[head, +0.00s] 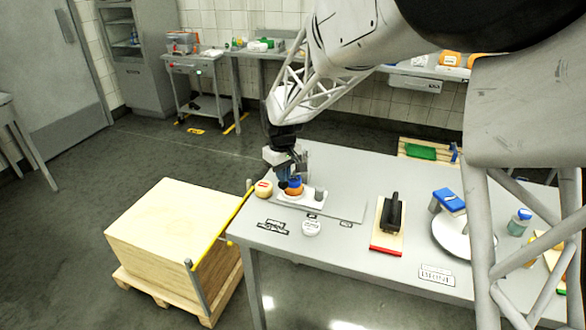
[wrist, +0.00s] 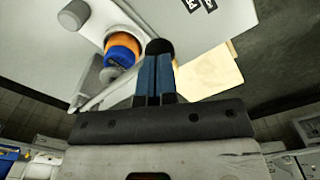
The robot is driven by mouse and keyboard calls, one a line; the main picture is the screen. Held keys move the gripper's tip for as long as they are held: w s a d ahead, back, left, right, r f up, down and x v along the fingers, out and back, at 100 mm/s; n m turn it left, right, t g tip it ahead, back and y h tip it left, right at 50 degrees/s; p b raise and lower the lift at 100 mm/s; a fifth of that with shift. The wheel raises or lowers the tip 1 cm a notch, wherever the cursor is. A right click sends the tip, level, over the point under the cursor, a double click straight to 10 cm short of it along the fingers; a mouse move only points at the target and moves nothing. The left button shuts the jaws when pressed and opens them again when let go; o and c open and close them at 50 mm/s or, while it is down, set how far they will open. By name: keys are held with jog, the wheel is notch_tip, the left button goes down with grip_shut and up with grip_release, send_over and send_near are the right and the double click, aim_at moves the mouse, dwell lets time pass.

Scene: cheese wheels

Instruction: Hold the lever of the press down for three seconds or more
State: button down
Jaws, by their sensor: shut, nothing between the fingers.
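The press stands at the table's left end. It has a pale base (head: 313,199), an orange wheel (head: 293,192) with a blue part on top, and a short grey post. In the wrist view I see the orange wheel (wrist: 122,43) and the blue part (wrist: 123,58) beside my fingers. I cannot clearly make out the lever; my gripper may hide it. My gripper (head: 284,184) points down at the press, close to the blue part. In the wrist view its fingers (wrist: 156,50) are together and empty. I cannot tell whether they touch the press.
A yellow rail (head: 222,228) runs along the table's left end, by a wooden crate (head: 165,220). A black-handled tool (head: 391,214) stands to the right.

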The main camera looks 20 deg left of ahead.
jog(key=shift+f, duration=1.7)
dwell(6.3)
